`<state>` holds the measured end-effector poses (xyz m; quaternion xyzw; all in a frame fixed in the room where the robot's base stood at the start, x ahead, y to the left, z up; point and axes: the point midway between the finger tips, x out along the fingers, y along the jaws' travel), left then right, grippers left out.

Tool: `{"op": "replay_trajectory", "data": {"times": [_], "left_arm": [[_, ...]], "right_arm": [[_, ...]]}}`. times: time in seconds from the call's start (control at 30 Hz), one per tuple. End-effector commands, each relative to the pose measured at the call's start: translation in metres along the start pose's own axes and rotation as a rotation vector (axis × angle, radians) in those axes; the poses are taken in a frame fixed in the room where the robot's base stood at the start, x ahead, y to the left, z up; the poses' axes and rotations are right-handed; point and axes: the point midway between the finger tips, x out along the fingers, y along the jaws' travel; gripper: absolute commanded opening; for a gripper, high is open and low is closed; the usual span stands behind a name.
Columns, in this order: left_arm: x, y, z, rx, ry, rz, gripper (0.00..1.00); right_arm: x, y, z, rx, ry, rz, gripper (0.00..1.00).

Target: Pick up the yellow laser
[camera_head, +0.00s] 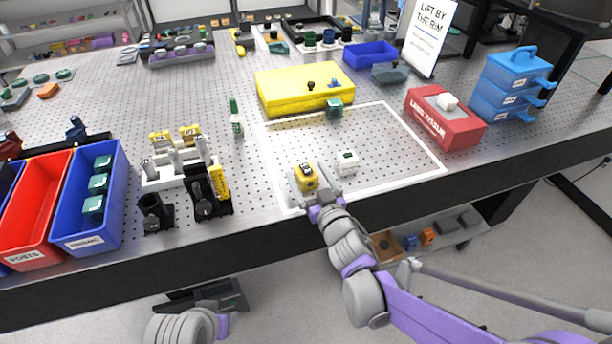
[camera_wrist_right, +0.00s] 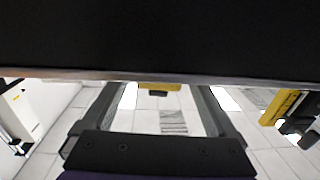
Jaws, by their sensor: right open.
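The yellow laser (camera_head: 306,176) is a small yellow block with a dark patch on top, near the front edge of the bench inside a white-outlined area. My right gripper (camera_head: 309,180) reaches it from the front, its two fingers open on either side of it. In the right wrist view a yellow part of it (camera_wrist_right: 160,86) shows between the spread fingers, its rest hidden by a dark band across the top. I cannot tell whether the fingers touch it. Only part of my left arm shows at the bottom, without its gripper.
A small white cube (camera_head: 346,162) stands close right of the laser. A black mount with a yellow piece (camera_head: 220,182) stands left. A yellow case (camera_head: 298,92) lies behind, a red box (camera_head: 437,122) to the right. The outlined area's right part is clear.

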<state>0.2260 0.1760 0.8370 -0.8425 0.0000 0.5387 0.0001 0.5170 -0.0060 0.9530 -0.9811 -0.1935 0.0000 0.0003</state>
Motion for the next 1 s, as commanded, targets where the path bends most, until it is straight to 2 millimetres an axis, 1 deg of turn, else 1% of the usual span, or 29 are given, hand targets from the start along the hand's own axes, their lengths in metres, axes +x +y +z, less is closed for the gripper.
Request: {"op": "replay_trajectory", "data": {"times": [0.03,0.13,0.37,0.4,0.47,0.5,0.57,0.6,0.9,1.0], "left_arm": [[-0.0009,0.0,-0.0006,0.0,0.0,0.0,0.5],[-0.0013,0.0,-0.0008,0.0,0.001,0.0,0.5],[-0.0012,0.0,-0.0007,0.0,0.0,0.0,0.5],[-0.0012,0.0,-0.0007,0.0,0.0,0.0,0.5],[-0.0012,0.0,-0.0007,0.0,0.0,0.0,0.5],[-0.0012,0.0,-0.0007,0.0,0.0,0.0,0.5],[-0.0012,0.0,-0.0007,0.0,0.0,0.0,0.5],[-0.0012,0.0,-0.0007,0.0,0.0,0.0,0.5],[-0.0012,0.0,-0.0007,0.0,0.0,0.0,0.5],[-0.0012,0.0,-0.0007,0.0,0.0,0.0,0.5]], "right_arm": [[0.0072,0.0004,-0.0005,0.0,0.0,0.0,0.93],[0.0147,0.0006,-0.0004,0.0,0.0,0.001,0.93],[0.0164,0.0009,-0.0001,0.0,0.0,0.001,0.93],[0.0163,0.0009,-0.0001,0.0,0.0,0.001,0.89],[0.0163,0.0009,-0.0002,0.0,0.0,0.001,0.78],[0.0162,0.0009,-0.0002,0.0,0.0,0.001,0.71],[0.0162,0.001,-0.0002,0.0,0.0,0.001,0.6],[0.0162,0.001,-0.0002,0.0,0.0,0.001,0.53],[0.016,0.001,-0.0002,0.0,0.0,0.001,0.0],[0.016,0.001,-0.0003,0.0,0.0,0.001,0.0]]}}
